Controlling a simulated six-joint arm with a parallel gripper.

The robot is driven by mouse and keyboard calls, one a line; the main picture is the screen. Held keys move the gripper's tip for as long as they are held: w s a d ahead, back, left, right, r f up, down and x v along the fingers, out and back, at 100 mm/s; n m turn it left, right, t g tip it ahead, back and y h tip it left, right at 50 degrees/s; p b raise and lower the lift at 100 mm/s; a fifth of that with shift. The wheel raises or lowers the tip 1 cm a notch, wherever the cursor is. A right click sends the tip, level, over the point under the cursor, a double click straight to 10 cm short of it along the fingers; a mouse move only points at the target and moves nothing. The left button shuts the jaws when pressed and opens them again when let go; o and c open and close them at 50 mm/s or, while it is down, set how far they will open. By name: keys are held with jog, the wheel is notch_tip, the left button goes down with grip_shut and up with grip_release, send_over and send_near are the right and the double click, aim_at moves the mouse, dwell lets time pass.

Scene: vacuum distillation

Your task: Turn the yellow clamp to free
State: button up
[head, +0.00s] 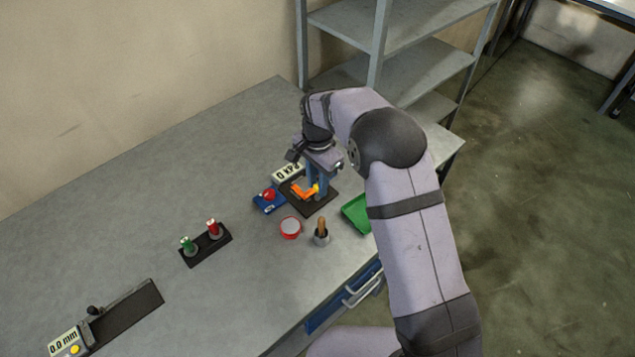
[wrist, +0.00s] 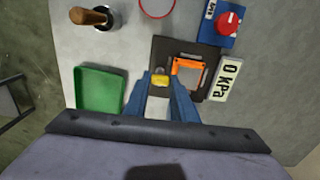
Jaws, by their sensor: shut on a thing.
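The yellow clamp (wrist: 161,78) is a small piece on the black base plate (wrist: 160,47), beside an orange frame (wrist: 187,68). In the head view only a bit of the yellow clamp (head: 316,187) shows by my fingers. My gripper (wrist: 162,84) points down with its two blue fingers shut on the yellow clamp. In the head view my gripper (head: 317,192) stands over the plate, just right of the orange frame (head: 302,191). The fingers partly hide the clamp, so its exact turn is hard to tell.
A display reading 0 kPa (wrist: 231,79) and a blue box with a red knob (wrist: 229,22) stand close by. A green tray (wrist: 99,90), a wooden-handled tool in a cup (wrist: 95,17) and a red-rimmed dish (head: 290,228) are near.

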jog(key=shift+w+r, duration=0.1)
dwell(0.4)
jog(key=o, duration=1.1)
jog(key=shift+c, duration=0.2)
jog(key=shift+r+b, duration=1.2)
jog(key=shift+r, duration=2.45)
